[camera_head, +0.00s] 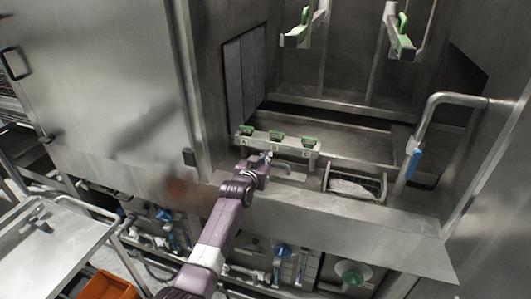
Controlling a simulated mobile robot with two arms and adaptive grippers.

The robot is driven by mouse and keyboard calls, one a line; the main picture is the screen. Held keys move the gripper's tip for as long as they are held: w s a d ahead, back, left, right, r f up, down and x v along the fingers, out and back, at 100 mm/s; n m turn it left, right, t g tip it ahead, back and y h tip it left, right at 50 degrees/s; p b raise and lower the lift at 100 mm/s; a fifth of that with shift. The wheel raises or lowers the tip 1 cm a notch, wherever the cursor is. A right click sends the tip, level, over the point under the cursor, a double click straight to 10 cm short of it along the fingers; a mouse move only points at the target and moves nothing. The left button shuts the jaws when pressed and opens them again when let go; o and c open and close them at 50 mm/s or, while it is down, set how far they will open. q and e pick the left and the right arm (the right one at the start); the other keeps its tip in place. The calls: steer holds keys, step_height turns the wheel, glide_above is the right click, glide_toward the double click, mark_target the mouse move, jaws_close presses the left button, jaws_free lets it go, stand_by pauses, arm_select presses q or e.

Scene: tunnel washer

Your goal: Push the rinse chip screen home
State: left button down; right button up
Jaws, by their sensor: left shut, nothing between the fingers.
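A framed screen basket (355,190) with pale material in it sits in the trough floor at the right of the opening. To its left, a grey handle-like part (289,168) shows just right of my gripper; it may belong to another screen. I cannot tell by label which is the rinse chip screen. My left gripper (265,158) is shut and empty, over the front ledge just below the bar with green nozzles. It is close to the grey part; whether they touch is unclear. My arm hides part of the ledge. My right gripper is out of view.
The nozzle bar (278,143) crosses above the trough. Green-tipped spray arms (403,45) hang higher up. A bent pipe with a blue grip (412,160) stands at right. A steel table (60,245) and orange crate (106,287) are lower left. Valves line the front below.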

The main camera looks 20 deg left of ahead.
arm_select(q)
steer(key=f+b, duration=0.2)
steer(key=f, duration=0.1)
steer(key=f+b, duration=0.2)
steer(key=f, duration=0.2)
steer(key=shift+w+f+b, duration=0.2)
steer(key=shift+f+b, duration=0.05)
steer(key=shift+b, duration=0.1)
steer(key=shift+f+b, duration=0.4)
steer(key=shift+f, duration=0.2)
steer(key=shift+s+f, duration=0.1)
steer(key=shift+f, duration=0.1)
steer(key=r+p, duration=0.3)
steer(key=r, duration=0.2)
steer(key=shift+w+p, duration=0.2)
steer(key=shift+p, duration=0.1)
steer(key=v, duration=0.3)
steer(key=shift+f+b, duration=0.1)
steer(key=shift+b, duration=0.2)
steer(key=v, duration=0.7)
steer(key=shift+b, duration=0.45)
